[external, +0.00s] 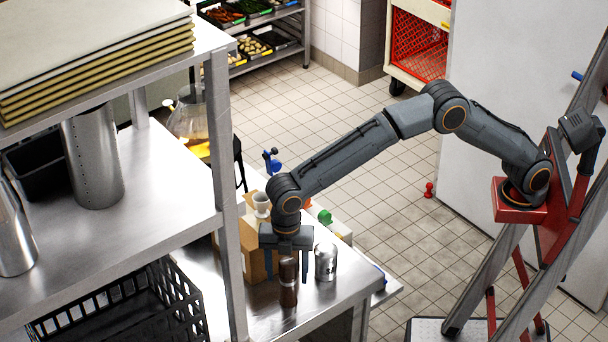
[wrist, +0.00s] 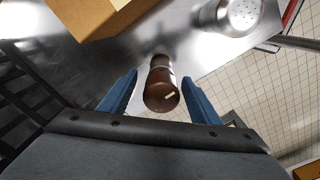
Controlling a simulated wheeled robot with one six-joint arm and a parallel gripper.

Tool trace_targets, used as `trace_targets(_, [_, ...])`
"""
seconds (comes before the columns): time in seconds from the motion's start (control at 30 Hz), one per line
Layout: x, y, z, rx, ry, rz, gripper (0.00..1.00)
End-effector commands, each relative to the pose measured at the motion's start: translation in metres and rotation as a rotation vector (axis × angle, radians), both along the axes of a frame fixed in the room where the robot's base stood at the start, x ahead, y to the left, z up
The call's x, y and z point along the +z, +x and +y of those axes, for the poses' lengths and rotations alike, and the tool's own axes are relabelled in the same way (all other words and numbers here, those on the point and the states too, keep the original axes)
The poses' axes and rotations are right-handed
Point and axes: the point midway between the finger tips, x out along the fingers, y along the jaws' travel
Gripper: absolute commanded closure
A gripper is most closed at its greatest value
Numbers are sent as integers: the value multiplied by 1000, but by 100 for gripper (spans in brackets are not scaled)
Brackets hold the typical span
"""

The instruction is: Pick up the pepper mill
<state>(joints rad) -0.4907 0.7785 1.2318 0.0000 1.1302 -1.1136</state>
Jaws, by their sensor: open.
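The pepper mill (external: 288,284) is dark brown with a lighter band and stands upright on the steel counter (external: 330,293). In the wrist view the pepper mill (wrist: 161,90) shows from above, between the two blue fingers of my gripper (wrist: 161,100). In the external view my gripper (external: 288,268) points down over the counter, with the mill between or just in front of its fingers. My gripper is open, with a gap visible on both sides of the mill. I cannot tell the exact height of the fingertips along the mill.
A metal shaker (external: 326,262) with a perforated top stands close to the right of the mill. A cardboard box (external: 252,250) with a white cup (external: 261,204) by it is behind left. A steel shelf post (external: 232,250) and black crate (external: 125,310) are at left. The counter edge is near.

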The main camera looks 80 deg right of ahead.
Motion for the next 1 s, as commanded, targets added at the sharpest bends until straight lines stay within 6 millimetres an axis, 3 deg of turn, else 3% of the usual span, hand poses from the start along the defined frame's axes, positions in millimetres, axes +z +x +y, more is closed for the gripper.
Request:
trace_targets(0.3, [-37, -2, -1, 0, -1, 2, 43])
trace_targets(0.57, [-40, -2, -1, 0, 0, 1, 43])
trace_targets(0.87, [-39, -2, -1, 0, 0, 1, 93])
trace_targets(1.0, [-39, -2, -1, 0, 0, 0, 93])
